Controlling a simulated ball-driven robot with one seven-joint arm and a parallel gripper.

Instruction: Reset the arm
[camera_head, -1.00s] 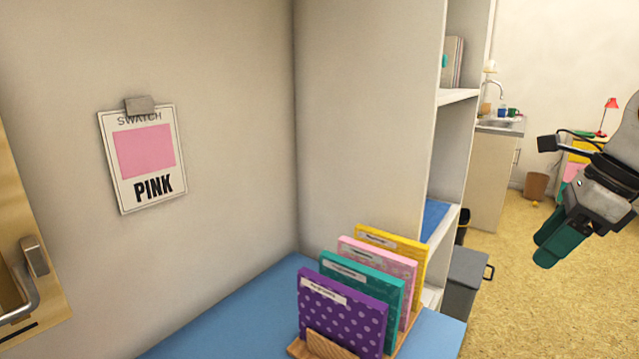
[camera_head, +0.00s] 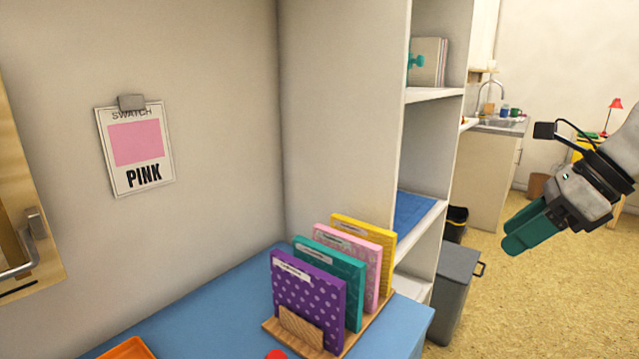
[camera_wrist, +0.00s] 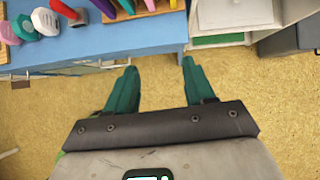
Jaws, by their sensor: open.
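My gripper (camera_head: 514,231) is at the right of the head view, held in the air over the yellow floor and pointing down and left. In the wrist view my gripper (camera_wrist: 157,78) shows two teal fingers, apart, with only bare floor between them. It holds nothing. My arm enters from the right edge of the head view.
A blue table (camera_head: 190,316) holds a wooden rack (camera_head: 302,328) with purple, teal, pink and yellow folders. An open shelf (camera_head: 432,94) and a grey bin (camera_head: 455,283) stand to its right. Several stamps (camera_wrist: 45,21) sit on the table. Floor below my gripper is clear.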

